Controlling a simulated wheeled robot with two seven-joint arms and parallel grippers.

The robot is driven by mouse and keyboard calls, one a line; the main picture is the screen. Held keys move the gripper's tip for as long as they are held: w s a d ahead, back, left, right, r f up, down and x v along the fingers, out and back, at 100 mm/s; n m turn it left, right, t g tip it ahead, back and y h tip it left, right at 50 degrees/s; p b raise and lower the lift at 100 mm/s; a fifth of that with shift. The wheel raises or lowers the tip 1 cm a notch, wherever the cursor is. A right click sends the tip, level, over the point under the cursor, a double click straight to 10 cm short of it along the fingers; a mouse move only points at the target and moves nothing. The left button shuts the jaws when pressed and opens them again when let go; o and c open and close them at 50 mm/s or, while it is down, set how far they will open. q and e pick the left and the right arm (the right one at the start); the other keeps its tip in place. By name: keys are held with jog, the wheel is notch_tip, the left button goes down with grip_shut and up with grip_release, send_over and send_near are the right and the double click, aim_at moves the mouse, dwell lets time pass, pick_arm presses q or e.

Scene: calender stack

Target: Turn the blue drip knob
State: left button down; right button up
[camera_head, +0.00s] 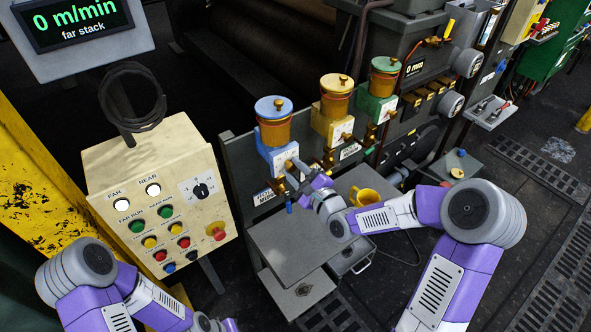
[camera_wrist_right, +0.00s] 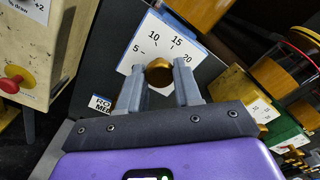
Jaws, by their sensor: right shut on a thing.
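The blue drip oiler (camera_head: 281,155) sits on the grey machine side, with an amber cup and a blue lid. My right gripper (camera_head: 293,170) is at its front face and partly hides it. In the right wrist view, my right gripper (camera_wrist_right: 159,86) has its two fingers on either side of the round brass knob (camera_wrist_right: 159,72), shut on it. A white dial plate (camera_wrist_right: 150,45) behind the knob shows 5, 10, 15 and 20. My left arm shows at the lower left, but its gripper is out of view.
A yellow oiler (camera_head: 333,125) and a green oiler (camera_head: 377,105) stand to the right of the blue one. A cream control box (camera_head: 150,160) with buttons is at left. Below my right gripper is a grey cabinet (camera_head: 295,240); a yellow mug (camera_head: 365,197) is near my right forearm.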

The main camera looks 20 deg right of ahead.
jog(key=o, duration=1)
jog(key=shift+o, duration=0.2)
jog(key=v, duration=0.7)
jog(key=shift+s+p, duration=0.3)
jog(key=shift+p, duration=0.15)
notch_tip(320, 180, down, 12)
jog(key=s+a+n+g, duration=0.1)
jog(key=a+n+g, duration=0.2)
jog(key=n+g, duration=0.15)
jog(key=s+a+f+n+g+h, duration=0.1)
jog(key=s+a+f+n+g, duration=0.1)
jog(key=s+f+n+g, duration=0.4)
jog(key=s+a+f+n+g+h, duration=0.1)
jog(key=s+a+f+n+g, duration=0.2)
jog(key=s+f+n+g, duration=0.3)
jog(key=s+f+n, duration=0.4)
jog(key=s+f, duration=0.4)
jog(key=f, duration=0.1)
jog(key=shift+a+f, duration=0.2)
jog(key=shift+a, duration=0.1)
